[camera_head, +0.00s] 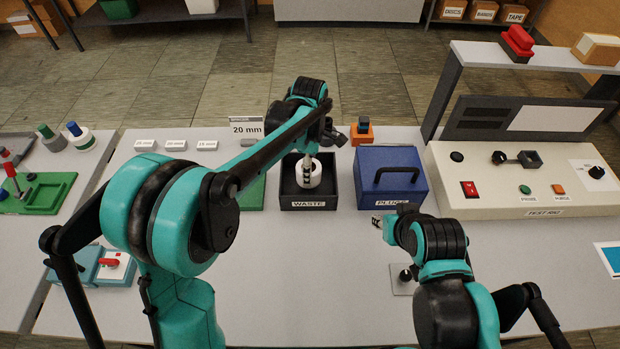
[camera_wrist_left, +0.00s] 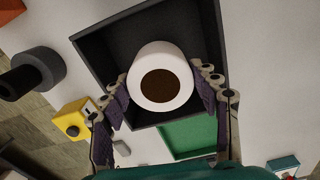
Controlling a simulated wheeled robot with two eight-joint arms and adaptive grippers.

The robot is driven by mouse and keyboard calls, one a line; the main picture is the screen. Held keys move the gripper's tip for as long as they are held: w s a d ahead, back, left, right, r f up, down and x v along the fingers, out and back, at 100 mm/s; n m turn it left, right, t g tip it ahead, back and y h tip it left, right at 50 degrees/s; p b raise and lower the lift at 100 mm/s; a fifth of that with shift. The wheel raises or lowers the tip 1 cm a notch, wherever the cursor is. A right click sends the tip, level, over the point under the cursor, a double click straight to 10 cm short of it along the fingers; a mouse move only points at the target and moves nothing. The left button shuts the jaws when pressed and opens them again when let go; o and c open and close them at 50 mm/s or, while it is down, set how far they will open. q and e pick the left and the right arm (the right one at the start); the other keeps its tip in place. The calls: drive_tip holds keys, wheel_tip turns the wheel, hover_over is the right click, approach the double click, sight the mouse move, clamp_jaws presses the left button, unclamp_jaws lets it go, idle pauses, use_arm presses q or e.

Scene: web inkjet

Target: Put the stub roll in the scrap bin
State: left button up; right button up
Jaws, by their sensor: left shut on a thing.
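The stub roll is a white roll (camera_head: 316,176) with a brown core; it also shows end-on in the left wrist view (camera_wrist_left: 145,98). My left gripper (camera_head: 307,172) is shut on it, with one finger on each side of the roll in the left wrist view (camera_wrist_left: 161,80). The scrap bin is a dark open box labelled WASTE (camera_head: 308,204), and its wall shows in the left wrist view (camera_wrist_left: 108,48). The roll is within the bin's outline; I cannot tell how deep it sits or whether it touches the floor. My right gripper (camera_head: 379,222) is over the table, right of the bin; its opening is unclear.
A blue box labelled PLUGS (camera_head: 390,190) stands right beside the bin. An orange block with a dark top (camera_head: 362,131) is behind it. A 20 mm sign (camera_head: 246,128) and a green tray (camera_head: 253,192) are to the left. A test rig (camera_head: 525,200) fills the right side.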

use_arm(q)
drive_tip(key=shift+f+b, duration=0.6)
drive_tip(key=shift+f, duration=1.25)
drive_tip(key=shift+f, duration=0.2)
drive_tip(key=o, duration=1.4)
drive_tip(key=shift+r, duration=0.15)
